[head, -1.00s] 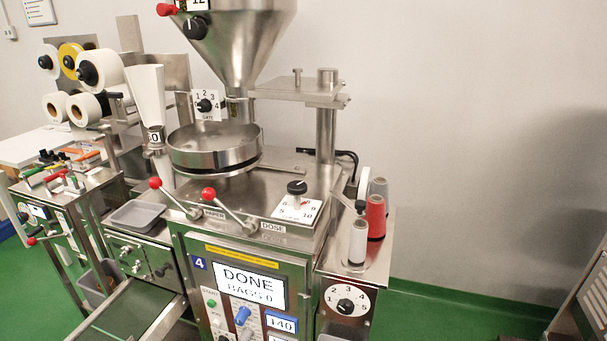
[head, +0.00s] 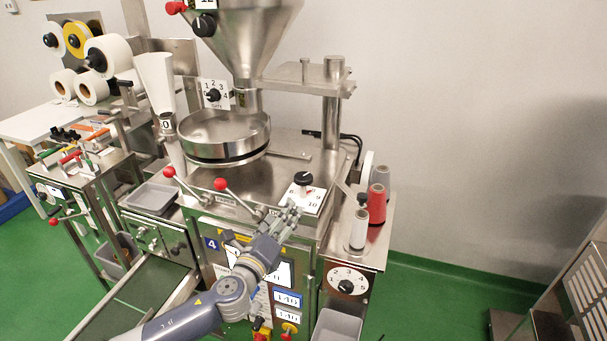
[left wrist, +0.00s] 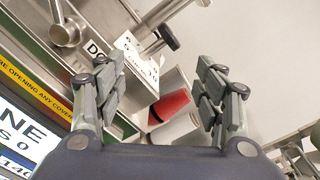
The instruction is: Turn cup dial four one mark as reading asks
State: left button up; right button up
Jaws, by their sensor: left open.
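The cup dial is a black knob (head: 303,178) on a white number plate (head: 312,200), on top of the steel machine marked 4. The plate's 8, 9 and 10 show; my gripper covers its lower left part. My left gripper (head: 290,216) is open and empty, just in front of the plate. In the left wrist view my left gripper (left wrist: 157,72) has its fingers spread, with the number plate (left wrist: 135,56) beyond and between them. A black knob (left wrist: 168,37) shows past the plate. My arm hides much of the machine's display (head: 284,274). My right gripper is out of view.
Two red-balled levers (head: 220,184) stand left of the dial. Thread spools (head: 377,204) stand to its right, above a second dial (head: 346,286). A steel pan (head: 225,135) and post (head: 331,115) rise behind. Another machine (head: 75,185) stands at left.

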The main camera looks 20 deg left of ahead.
aim_at(298, 181)
pick_arm(q)
jog(key=w+m+h, duration=0.1)
jog(key=w+m, duration=0.3)
jog(key=w+r+m+h, duration=0.1)
jog(key=w+m, duration=0.3)
jog(key=w, duration=0.1)
jog(key=w+r+m+h, duration=0.1)
jog(key=w+m+h, duration=0.1)
jog(key=w+m, duration=0.2)
jog(key=shift+w+d+r+m+g+b, duration=0.15)
jog(key=shift+w+m+g+b, duration=0.2)
jog(key=shift+w, duration=0.2)
jog(key=shift+x, duration=0.8)
jog(key=shift+r, duration=0.1)
jog(key=c, duration=1.1)
